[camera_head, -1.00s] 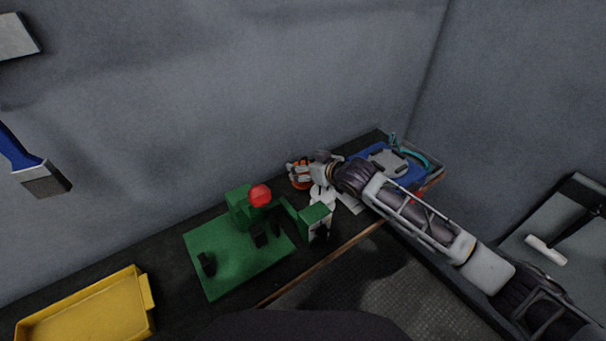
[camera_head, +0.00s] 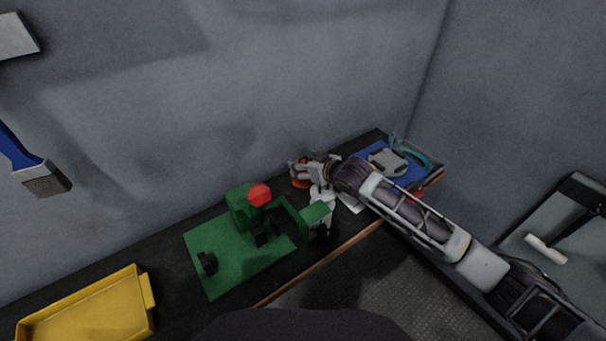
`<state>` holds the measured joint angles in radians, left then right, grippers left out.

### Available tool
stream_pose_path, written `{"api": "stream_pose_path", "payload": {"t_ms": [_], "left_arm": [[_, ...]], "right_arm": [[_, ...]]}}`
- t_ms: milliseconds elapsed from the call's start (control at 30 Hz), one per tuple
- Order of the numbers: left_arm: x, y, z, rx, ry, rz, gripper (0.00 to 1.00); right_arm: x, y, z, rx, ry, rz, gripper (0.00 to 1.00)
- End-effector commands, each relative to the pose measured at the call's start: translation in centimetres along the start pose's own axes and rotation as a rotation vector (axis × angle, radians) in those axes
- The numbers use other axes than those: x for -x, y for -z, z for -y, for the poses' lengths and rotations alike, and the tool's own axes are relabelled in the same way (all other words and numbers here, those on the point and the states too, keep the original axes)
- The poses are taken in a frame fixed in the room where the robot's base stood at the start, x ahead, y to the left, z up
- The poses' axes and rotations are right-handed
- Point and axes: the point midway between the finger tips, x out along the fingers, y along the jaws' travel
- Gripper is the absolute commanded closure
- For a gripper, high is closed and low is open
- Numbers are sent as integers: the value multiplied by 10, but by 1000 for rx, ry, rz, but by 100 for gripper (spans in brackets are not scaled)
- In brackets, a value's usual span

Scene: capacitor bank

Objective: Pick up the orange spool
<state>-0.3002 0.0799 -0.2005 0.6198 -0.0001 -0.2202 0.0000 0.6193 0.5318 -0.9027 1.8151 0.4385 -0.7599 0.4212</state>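The orange spool (camera_head: 299,183) sits on the dark bench near the wall, partly hidden by my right gripper (camera_head: 303,173). My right arm comes in from the right, and its gripper's fingers are at the spool, overlapping it. The fingers are too small and too close to the spool to tell whether they are open or shut on it. My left gripper is out of view.
A green fixture (camera_head: 240,255) with a red ball-shaped knob (camera_head: 259,195) stands left of the spool. White items (camera_head: 322,197) lie just in front of it. A yellow tray (camera_head: 90,310) is at lower left. A blue tray (camera_head: 410,178) with grey and teal items is at right.

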Motion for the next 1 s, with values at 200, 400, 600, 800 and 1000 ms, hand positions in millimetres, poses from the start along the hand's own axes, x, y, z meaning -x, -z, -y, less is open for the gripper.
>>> {"api": "stream_pose_path", "payload": {"t_ms": [200, 400, 600, 800, 1000], "left_arm": [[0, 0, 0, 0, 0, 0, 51], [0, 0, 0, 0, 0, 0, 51], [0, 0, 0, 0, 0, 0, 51], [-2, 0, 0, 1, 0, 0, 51], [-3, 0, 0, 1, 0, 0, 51]], "right_arm": [[0, 0, 0, 0, -1, -1, 70], [0, 1, 0, 0, -1, -1, 70], [4, 8, 0, 0, -1, -3, 70], [15, 28, 0, 1, 0, -4, 70], [29, 55, 0, 1, 0, -4, 70]]}}
